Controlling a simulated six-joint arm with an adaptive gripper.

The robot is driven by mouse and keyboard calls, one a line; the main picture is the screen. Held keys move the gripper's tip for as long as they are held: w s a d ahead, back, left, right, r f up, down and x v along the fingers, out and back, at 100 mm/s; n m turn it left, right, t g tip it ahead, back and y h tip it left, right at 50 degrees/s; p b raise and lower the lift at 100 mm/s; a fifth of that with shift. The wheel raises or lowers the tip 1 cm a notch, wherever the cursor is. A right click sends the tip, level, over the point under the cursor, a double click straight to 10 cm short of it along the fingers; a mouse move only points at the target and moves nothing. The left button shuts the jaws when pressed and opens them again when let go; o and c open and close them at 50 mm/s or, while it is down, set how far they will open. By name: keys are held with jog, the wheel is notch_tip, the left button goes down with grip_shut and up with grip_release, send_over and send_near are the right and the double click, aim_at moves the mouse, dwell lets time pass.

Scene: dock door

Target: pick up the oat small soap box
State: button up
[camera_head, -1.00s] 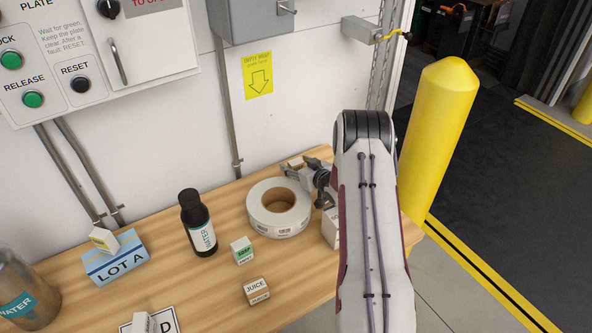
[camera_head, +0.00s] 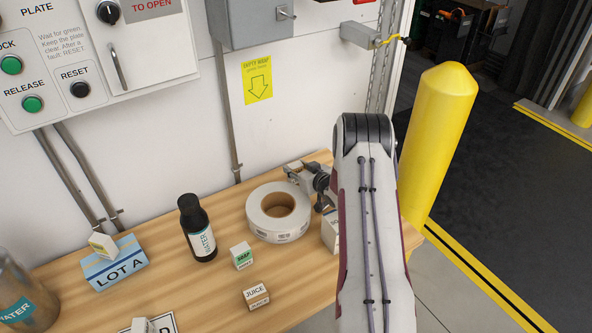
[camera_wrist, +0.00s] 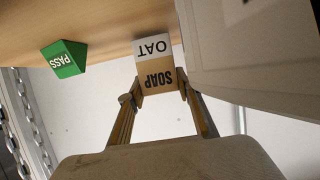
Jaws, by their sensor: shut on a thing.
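The oat small soap box (camera_wrist: 157,75) shows in the wrist view, with a tan face reading SOAP and a white face reading OAT. My gripper (camera_wrist: 160,92) is shut on it, one fingertip against each side. In the head view my gripper (camera_head: 300,172) is behind the tape roll at the back right of the table, partly hidden by my arm. The box there is mostly hidden by the gripper. Whether it touches the table I cannot tell.
A large label roll (camera_head: 278,212) lies close in front of my gripper. A white carton (camera_head: 330,231) stands beside my arm, and a green PASS block (camera_wrist: 64,59) is near the box. A dark water bottle (camera_head: 198,228) and another soap box (camera_head: 241,256) stand farther left.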

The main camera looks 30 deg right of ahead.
aim_at(296, 165)
jog(key=shift+r, duration=4.7)
